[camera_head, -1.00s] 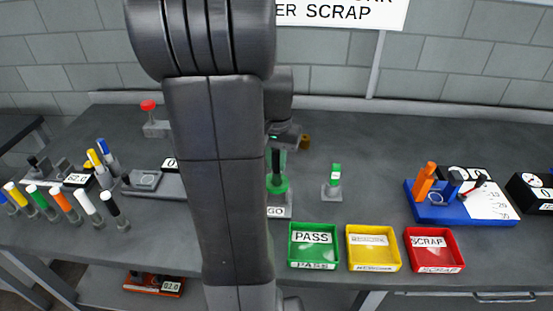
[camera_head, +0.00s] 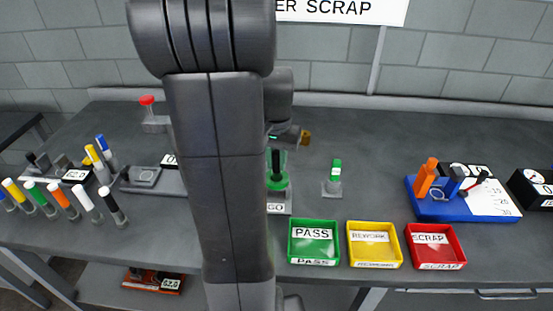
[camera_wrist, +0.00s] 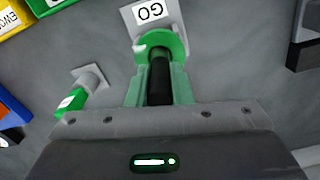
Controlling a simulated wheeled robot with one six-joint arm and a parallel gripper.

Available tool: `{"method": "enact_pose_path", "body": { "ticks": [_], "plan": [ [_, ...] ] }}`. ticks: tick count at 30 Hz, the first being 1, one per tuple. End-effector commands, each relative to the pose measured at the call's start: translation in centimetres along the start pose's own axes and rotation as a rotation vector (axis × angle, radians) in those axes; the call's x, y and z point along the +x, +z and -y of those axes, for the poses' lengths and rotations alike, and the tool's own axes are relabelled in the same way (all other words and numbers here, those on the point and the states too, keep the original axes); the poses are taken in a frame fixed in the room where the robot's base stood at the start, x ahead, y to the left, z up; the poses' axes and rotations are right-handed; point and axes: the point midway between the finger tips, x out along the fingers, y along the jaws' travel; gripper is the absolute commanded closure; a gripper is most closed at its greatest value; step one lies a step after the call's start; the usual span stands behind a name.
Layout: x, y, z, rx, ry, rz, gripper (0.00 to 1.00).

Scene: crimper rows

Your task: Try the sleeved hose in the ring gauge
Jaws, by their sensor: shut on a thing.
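The ring gauge is a green ring (camera_head: 277,183) on a grey base with a GO label (camera_head: 276,208); in the wrist view its ring (camera_wrist: 174,46) lies just beyond my fingertips. My gripper (camera_wrist: 160,82) has green fingers shut on the black hose (camera_wrist: 160,85). In the head view the hose (camera_head: 276,163) stands upright, its lower end at the ring. I cannot tell how far it is inside the ring. No sleeve can be made out on it. My arm hides part of the gauge base and most of my gripper in the head view.
Right of the gauge stands a small green-topped post on a grey base (camera_head: 334,180). In front are green PASS (camera_head: 314,261), yellow REWORK (camera_head: 374,263) and red SCRAP (camera_head: 435,264) trays. A blue board (camera_head: 450,212) lies further right. Several coloured pens or hoses stand at the left.

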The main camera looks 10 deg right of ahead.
Motion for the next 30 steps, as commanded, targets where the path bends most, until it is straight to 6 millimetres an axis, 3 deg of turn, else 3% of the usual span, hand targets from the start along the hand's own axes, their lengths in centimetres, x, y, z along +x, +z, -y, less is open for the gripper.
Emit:
{"method": "enact_pose_path", "body": {
  "ticks": [30],
  "plan": [
    [1.4, 0.0, 0.0, 0.000, 0.000, 0.000, 1.00]
  ]
}}
